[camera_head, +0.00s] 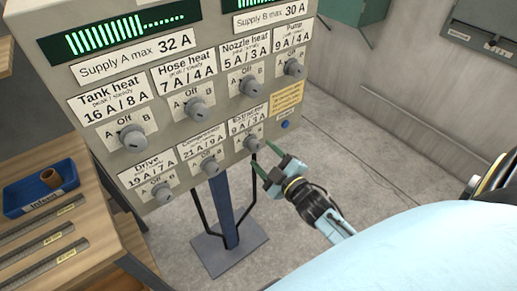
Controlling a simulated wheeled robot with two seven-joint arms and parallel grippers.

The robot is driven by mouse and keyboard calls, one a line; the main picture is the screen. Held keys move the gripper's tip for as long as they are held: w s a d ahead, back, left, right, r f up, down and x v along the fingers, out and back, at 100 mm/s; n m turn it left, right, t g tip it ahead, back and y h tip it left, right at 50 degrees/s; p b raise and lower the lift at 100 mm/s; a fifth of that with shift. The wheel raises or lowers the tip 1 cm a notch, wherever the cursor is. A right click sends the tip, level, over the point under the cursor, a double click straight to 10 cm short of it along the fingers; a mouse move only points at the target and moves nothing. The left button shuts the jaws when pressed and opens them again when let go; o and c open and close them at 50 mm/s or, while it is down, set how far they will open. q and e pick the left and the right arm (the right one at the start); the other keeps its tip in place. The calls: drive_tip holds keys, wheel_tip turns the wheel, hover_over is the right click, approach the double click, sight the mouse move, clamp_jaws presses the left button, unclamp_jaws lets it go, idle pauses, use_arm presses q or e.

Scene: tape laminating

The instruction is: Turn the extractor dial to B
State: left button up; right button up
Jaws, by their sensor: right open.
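The extractor dial (251,144) is a grey knob at the lower right of the control panel (228,117), under the label reading 9 A / 3 A. Its pointer direction is too small to read. My right gripper (259,151) is just right of this dial, with its two green fingers apart and pointing at it. The fingertips appear close to the knob, one above and one below; I cannot tell whether they touch it. My left gripper is not in view.
Other dials, such as the compressor dial (210,165) and the pump dial (293,67), sit close by. A blue button (285,125) is right of the extractor dial. A wooden bench with a blue tray (24,204) stands at left. Open floor lies right of the panel.

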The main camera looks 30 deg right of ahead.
sight(257, 149)
drive_tip(key=shift+w, duration=1.65)
